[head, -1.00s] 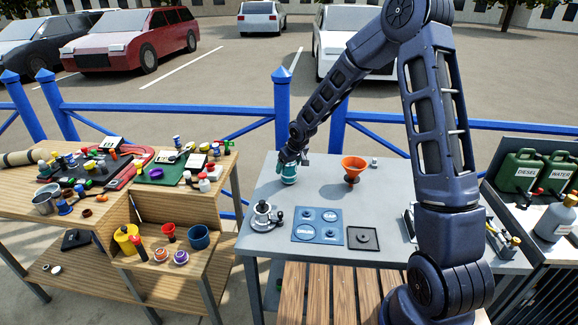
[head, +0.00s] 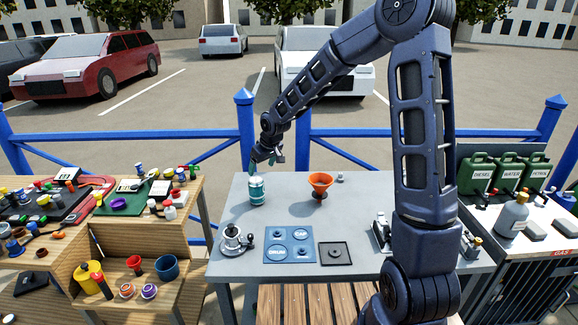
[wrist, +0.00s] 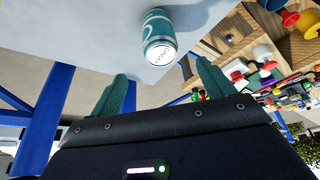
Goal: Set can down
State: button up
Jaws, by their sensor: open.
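The teal can (head: 257,190) with a pale band stands upright on the grey table near its back left corner. It also shows in the wrist view (wrist: 159,38), ahead of the fingertips and apart from them. My gripper (head: 266,160) is above the can in the head view, with empty space between its fingers. In the wrist view my gripper (wrist: 160,80) shows its two green fingers spread wide with nothing between them.
An orange funnel (head: 320,186) stands right of the can. A metal pot-like device (head: 234,240), a blue labelled mat (head: 290,258) and a dark square tray (head: 334,266) lie nearer the front. A cluttered wooden bench (head: 140,225) stands at left. Blue railing (head: 245,130) runs behind.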

jog(key=s+d+r+m+h, duration=0.1)
jog(key=s+d+r+m, duration=0.1)
jog(key=s+d+r, duration=0.45)
jog(key=s+d+r+m+t+h, duration=0.1)
jog(key=d+r, duration=0.2)
jog(key=d, duration=0.6)
jog(key=s+d+r+m+h, duration=0.1)
jog(key=s+d+r+m, duration=0.15)
jog(key=d+r, duration=0.4)
jog(key=s+d+m, duration=0.1)
jog(key=s+d, duration=0.6)
jog(key=s, duration=0.2)
jog(key=s+d+r+m, duration=0.1)
jog(key=s+d+m, duration=0.1)
jog(key=s+d, duration=0.5)
jog(key=s, duration=0.3)
jog(key=shift+r, duration=0.2)
jog(key=shift+d+m, duration=0.1)
jog(key=shift+m, duration=0.15)
